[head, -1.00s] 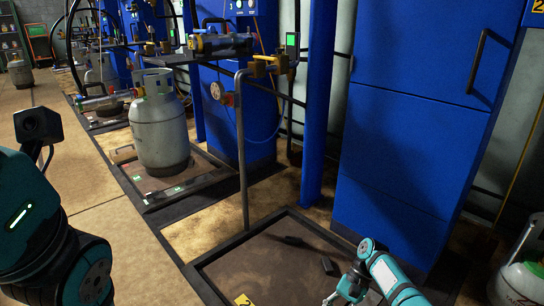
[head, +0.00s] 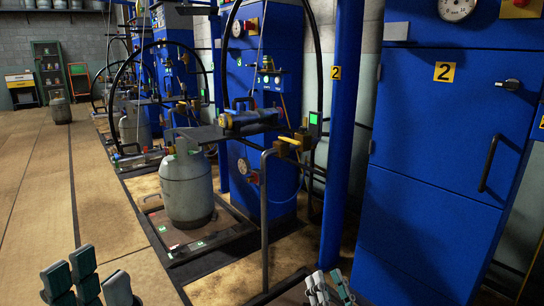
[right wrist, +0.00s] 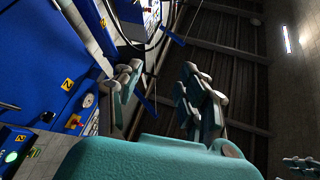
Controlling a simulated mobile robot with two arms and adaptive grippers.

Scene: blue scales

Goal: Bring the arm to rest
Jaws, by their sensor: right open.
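My left gripper (head: 88,284) is at the bottom left of the head view, fingers up and spread, with nothing seen between them. My right gripper (head: 328,290) is at the bottom middle, in front of the blue cabinet. In the right wrist view my right gripper (right wrist: 163,90) is open and empty, its two teal fingers well apart. Most of both arms lies outside the head view.
A grey gas cylinder (head: 187,190) stands upright on a low platform scale (head: 200,246) left of centre. A tall blue cabinet (head: 430,190) fills the right. A metal post (head: 265,215) and blue column (head: 340,150) stand between.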

